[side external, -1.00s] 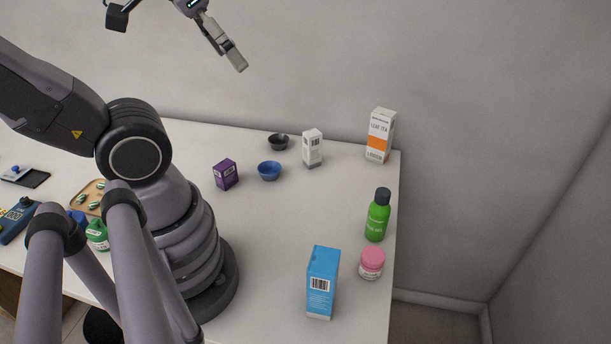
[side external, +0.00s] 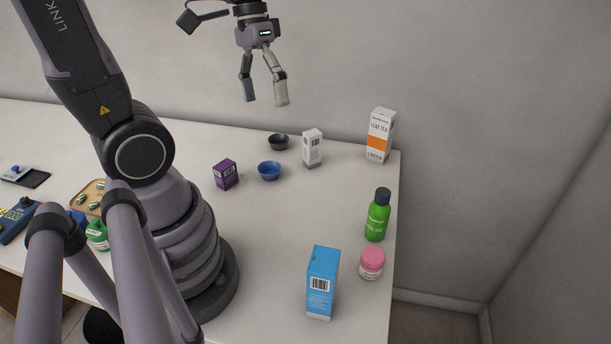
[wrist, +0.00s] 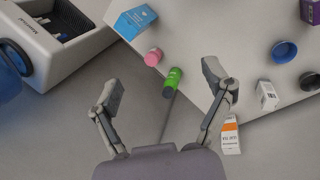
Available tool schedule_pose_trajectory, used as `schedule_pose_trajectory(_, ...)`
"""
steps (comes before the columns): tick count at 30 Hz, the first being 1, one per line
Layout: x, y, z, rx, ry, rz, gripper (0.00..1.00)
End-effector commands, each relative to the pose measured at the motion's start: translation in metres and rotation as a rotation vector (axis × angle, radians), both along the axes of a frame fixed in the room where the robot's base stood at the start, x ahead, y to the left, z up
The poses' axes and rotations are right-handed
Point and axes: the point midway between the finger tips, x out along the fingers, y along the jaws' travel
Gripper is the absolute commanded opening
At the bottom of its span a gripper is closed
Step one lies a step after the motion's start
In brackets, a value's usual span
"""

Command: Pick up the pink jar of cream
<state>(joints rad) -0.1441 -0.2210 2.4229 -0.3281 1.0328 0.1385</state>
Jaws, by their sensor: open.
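The pink jar of cream (side external: 371,263) stands upright near the right edge of the counter in the side view. It sits between the green bottle (side external: 377,214) and the tall blue box (side external: 322,283). In the wrist view the pink jar (wrist: 154,57) is above and between my fingers, beside the green bottle (wrist: 173,82). My gripper (side external: 264,103) is open and empty, high above the back of the counter, well away from the jar. Both fingertips also show in the wrist view (wrist: 163,82).
A white box (side external: 312,149), a leaf tea box (side external: 380,135), a blue bowl (side external: 269,171), a dark bowl (side external: 278,142) and a purple box (side external: 226,175) stand along the back. The counter's middle is clear. Its right edge is close to the jar.

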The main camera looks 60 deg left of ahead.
Motion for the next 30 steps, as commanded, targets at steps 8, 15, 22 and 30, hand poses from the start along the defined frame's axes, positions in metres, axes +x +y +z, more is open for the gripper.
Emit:
schedule_pose_trajectory(8,0.038,-0.017,-0.064,-0.385,0.422,0.216,0.81)
schedule_pose_trajectory(15,0.071,-0.021,-0.128,-0.740,0.678,0.482,0.81)
schedule_pose_trajectory(22,0.090,-0.016,-0.206,-1.064,0.834,0.807,0.81)
schedule_pose_trajectory(30,0.085,-0.013,-0.293,-1.311,0.902,1.172,0.81)
